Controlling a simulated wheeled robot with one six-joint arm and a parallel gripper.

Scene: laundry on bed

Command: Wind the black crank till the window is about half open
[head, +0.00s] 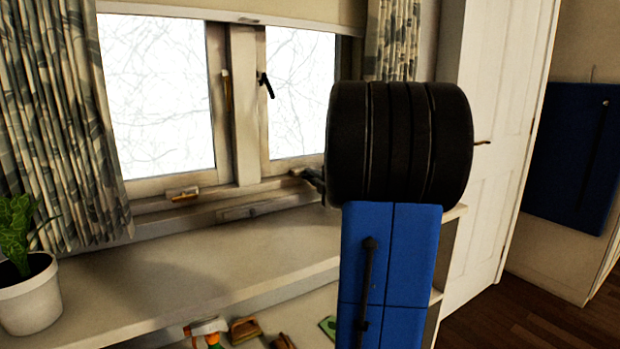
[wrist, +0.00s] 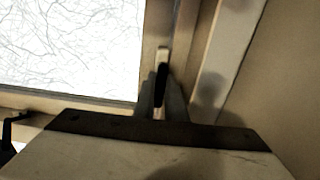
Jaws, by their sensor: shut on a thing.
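The window (head: 155,95) has two panes in pale frames. I see no clear gap at the sash, but its right edge is hidden. A black handle (head: 265,85) sits on the frame of the right pane.
Patterned curtains (head: 62,110) hang at the window's sides. A potted plant (head: 28,290) stands on the left of the sill shelf (head: 180,285). Several small things lie below the shelf's front edge. A white door (head: 510,130) stands at right.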

